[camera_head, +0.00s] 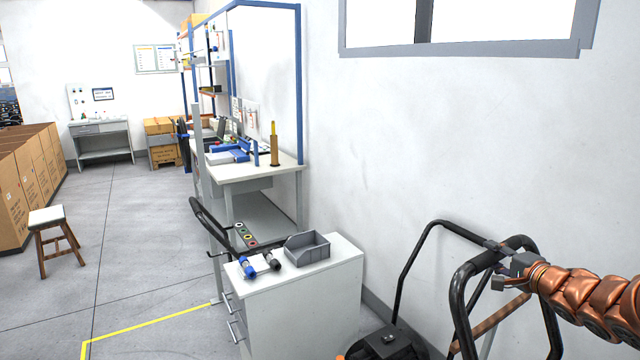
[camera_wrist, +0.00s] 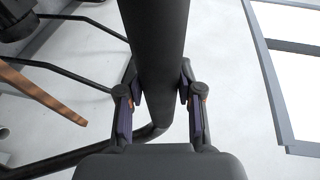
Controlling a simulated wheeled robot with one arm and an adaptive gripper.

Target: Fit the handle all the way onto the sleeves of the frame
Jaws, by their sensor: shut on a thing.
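My gripper (camera_head: 505,264) is at the right in the head view, shut on the black tubular handle (camera_head: 437,226). In the wrist view the handle's thick tube (camera_wrist: 156,45) runs between both fingers of my gripper (camera_wrist: 160,98), and a bent black tube (camera_wrist: 85,148) curves away below it. The washer (camera_head: 388,342) with its dark body stands low by the wall, cut off by the bottom edge. Black tubes of the frame and handle overlap here. I cannot tell where the handle's ends meet the sleeves; the joints do not show clearly.
A white cabinet (camera_head: 296,312) bears a grey bin (camera_head: 307,250) and small blue and black parts. A workbench (camera_head: 250,172) stands behind it. A brown bar (camera_wrist: 42,92) lies left of my gripper in the wrist view. The white wall is close behind; open floor lies left.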

